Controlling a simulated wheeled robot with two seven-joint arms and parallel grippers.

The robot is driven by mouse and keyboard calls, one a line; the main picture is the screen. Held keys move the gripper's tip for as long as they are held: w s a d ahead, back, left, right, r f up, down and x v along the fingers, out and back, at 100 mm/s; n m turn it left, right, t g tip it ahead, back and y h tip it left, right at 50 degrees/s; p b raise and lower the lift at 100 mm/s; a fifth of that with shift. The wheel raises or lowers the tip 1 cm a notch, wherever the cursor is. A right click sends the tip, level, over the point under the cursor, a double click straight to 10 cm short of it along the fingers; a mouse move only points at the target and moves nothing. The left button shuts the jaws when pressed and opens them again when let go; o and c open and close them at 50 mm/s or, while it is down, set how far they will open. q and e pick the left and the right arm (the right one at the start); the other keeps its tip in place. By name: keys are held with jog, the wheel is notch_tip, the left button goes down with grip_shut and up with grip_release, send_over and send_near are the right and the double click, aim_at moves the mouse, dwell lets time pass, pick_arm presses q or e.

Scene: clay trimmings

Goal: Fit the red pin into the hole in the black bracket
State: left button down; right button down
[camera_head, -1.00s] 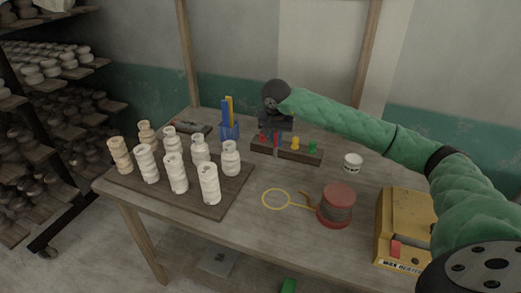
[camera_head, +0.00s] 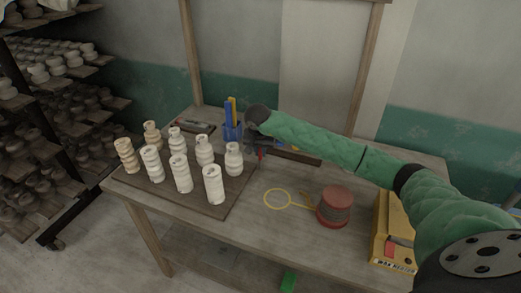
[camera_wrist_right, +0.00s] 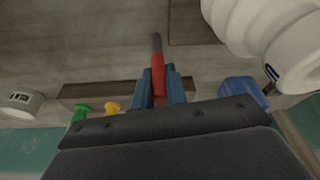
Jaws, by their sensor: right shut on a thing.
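The red pin (camera_wrist_right: 158,75) is held between the blue fingers of my right gripper (camera_wrist_right: 160,88); its grey end points away from the fingers. In the head view my right gripper (camera_head: 260,149) is above the table, left of the wooden peg rack (camera_head: 305,157), and a bit of red pin (camera_head: 261,155) shows below it. My arm hides much of the rack. In the right wrist view the rack (camera_wrist_right: 95,90) shows a green peg (camera_wrist_right: 80,112) and a yellow peg (camera_wrist_right: 112,107). I cannot make out the black bracket. My left gripper is not in view.
Several pale clay pieces (camera_head: 213,184) stand on a board (camera_head: 235,196) at left, one close beside my gripper. A blue holder (camera_head: 232,131) is behind it. A yellow loop tool (camera_head: 277,198), red spool (camera_head: 334,207) and yellow box (camera_head: 393,232) lie at right.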

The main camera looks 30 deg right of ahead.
jog(key=shift+f, duration=0.3)
jog(key=shift+f, duration=0.15)
jog(key=c, duration=1.4)
grip_release()
